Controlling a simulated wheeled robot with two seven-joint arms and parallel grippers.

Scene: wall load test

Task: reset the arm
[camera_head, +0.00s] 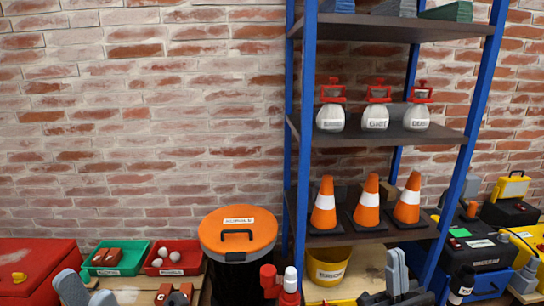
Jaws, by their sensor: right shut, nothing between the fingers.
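My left gripper (87,290) shows at the bottom left edge, in front of the table with the green and red trays. Its grey fingers stand apart, with nothing seen between them. My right gripper (398,268) points up at the bottom right, in front of the shelf's lower part. Its grey fingers are close together and hold nothing. Most of both arms is out of view below.
A blue-posted shelf (304,130) holds white bottles and orange cones (367,205). A lidded orange bin (238,232), a yellow bucket (330,267), green tray (116,258), red tray (174,258) and red box (38,264) stand low. Black-and-yellow equipment (478,250) crowds the right.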

